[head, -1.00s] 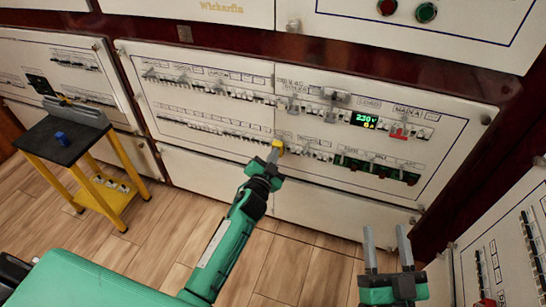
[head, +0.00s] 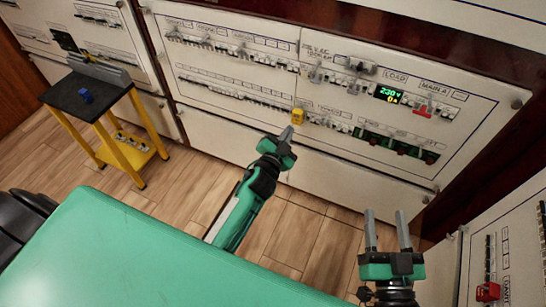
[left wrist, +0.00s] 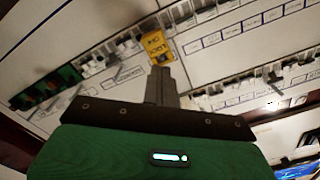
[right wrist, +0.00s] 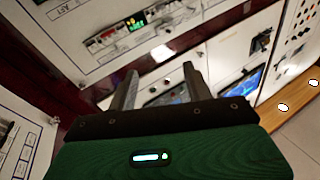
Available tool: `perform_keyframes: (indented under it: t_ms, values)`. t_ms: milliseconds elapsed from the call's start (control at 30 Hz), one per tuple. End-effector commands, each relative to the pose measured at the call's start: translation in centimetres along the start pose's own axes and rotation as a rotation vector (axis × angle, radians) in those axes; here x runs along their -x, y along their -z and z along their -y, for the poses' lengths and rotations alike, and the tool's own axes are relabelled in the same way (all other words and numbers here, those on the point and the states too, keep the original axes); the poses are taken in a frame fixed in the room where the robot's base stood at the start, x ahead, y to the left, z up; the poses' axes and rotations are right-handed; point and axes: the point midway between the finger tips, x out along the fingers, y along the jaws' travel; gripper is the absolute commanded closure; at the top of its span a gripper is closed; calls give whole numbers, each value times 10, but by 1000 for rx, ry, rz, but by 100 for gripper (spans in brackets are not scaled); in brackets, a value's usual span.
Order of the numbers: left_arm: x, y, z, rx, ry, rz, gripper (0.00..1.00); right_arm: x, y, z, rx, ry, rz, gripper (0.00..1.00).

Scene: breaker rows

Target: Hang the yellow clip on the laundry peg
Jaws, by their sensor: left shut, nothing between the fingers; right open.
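The yellow clip (head: 298,116) is on the lower breaker row of the middle white panel (head: 235,128). In the left wrist view the clip (left wrist: 156,45) shows dark lettering and sits just beyond the fingertips. My left gripper (head: 287,133) is shut and empty, a little below the clip in the head view, with a small gap between them. I cannot make out which label is the laundry one, and the peg behind the clip is hidden. My right gripper (head: 388,215) is open and empty, low in front of the panel's right part; it also shows in the right wrist view (right wrist: 160,78).
A small yellow stand with a black top (head: 75,103) is at the left, with a blue block (head: 85,96) on it. A lit display (head: 387,94) and a red clip (head: 423,112) are on the panel's right part. Another panel (head: 515,240) stands at the right. Wooden floor lies below.

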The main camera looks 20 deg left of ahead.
Motion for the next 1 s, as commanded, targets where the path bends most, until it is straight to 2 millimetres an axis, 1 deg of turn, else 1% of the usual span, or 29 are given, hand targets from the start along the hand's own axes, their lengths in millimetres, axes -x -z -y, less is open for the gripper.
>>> perform_keyframes:
  t_ms: [33,100,300,500,600,733,1000]
  values:
    - [11,0,0,2,-1,4,100,2,-4,2,-5,1,32,49]
    - [24,0,0,3,-1,4,100,5,-12,3,-10,2,71,49]
    - [61,0,0,3,-1,4,100,13,-31,8,-25,5,173,49]
    - [94,0,0,3,0,3,100,20,-46,11,-37,8,252,49]
    - [106,0,0,3,0,4,100,23,-51,12,-40,9,278,49]
    - [116,0,0,2,0,1,100,26,-55,14,-44,10,299,49]
    - [120,0,0,2,0,1,100,27,-57,14,-45,10,309,49]
